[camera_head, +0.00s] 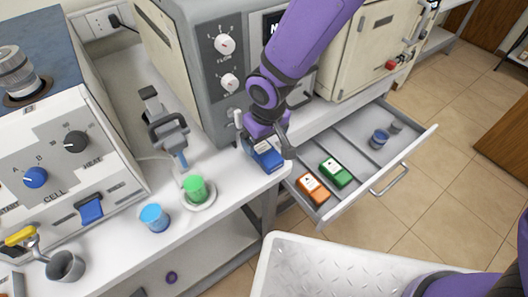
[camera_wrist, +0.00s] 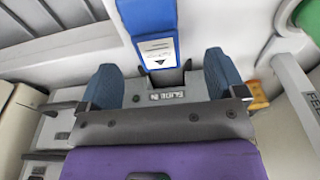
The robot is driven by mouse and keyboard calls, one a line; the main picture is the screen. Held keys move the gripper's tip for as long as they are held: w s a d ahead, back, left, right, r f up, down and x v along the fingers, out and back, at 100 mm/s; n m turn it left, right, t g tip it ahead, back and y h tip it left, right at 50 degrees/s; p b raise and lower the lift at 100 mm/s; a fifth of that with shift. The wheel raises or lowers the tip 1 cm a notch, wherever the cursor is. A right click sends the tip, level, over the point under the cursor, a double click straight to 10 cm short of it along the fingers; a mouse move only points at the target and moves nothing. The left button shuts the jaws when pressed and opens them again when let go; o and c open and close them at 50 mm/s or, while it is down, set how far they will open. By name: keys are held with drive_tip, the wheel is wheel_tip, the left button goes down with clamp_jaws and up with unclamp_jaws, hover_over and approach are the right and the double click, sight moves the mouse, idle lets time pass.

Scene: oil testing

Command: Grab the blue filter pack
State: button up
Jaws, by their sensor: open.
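The blue filter pack (camera_head: 268,160) is at the right front corner of the white bench, partly hidden by my gripper (camera_head: 264,143). In the wrist view the blue pack (camera_wrist: 150,15) has a white label with a dark triangle and stretches to the top edge. My gripper (camera_wrist: 163,78) is open, with a blue-padded finger on each side of the pack's near end. The pack looks closer to the left finger than to the right one.
An open drawer (camera_head: 407,158) holds an orange pack (camera_head: 312,188), a green pack (camera_head: 336,173) and small blue and grey items. Testing machines stand behind.

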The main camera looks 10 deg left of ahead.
sight(265, 150)
drive_tip(key=shift+w+a+f, duration=0.1)
drive_tip(key=shift+w+f, duration=0.1)
drive_tip(key=shift+f, duration=1.5)
drive_tip(key=shift+w+f, duration=0.2)
drive_tip(key=shift+f, duration=1.5)
drive_tip(key=c, duration=1.1)
drive_tip(key=shift+r, duration=0.2)
